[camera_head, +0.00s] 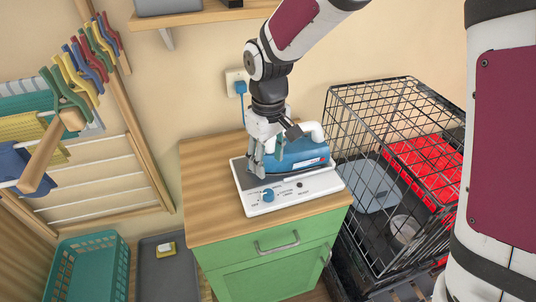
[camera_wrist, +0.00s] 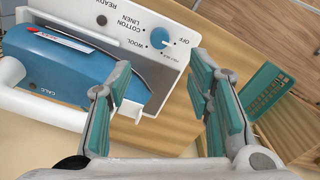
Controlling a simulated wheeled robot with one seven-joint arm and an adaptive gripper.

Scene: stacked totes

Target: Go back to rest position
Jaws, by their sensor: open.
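My gripper (camera_head: 263,158) is over the cabinet top, at the left end of a blue iron (camera_head: 300,152) in the head view. In the wrist view my gripper (camera_wrist: 165,90) has its two teal-padded fingers spread wide with nothing between them. The blue iron (camera_wrist: 70,75) lies beside the left finger there, and its white handle is outside the jaws. I cannot tell whether the finger touches it. The iron sits on a white base (camera_head: 262,208) with a blue dial.
The base stands on a green cabinet with a wooden top (camera_head: 205,190). A black wire crate (camera_head: 385,85) is close on the right. A drying rack (camera_head: 130,150) with clothes pegs, a teal basket (camera_head: 118,245) and a grey tray (camera_head: 150,280) are on the left. A shelf (camera_head: 195,15) hangs above.

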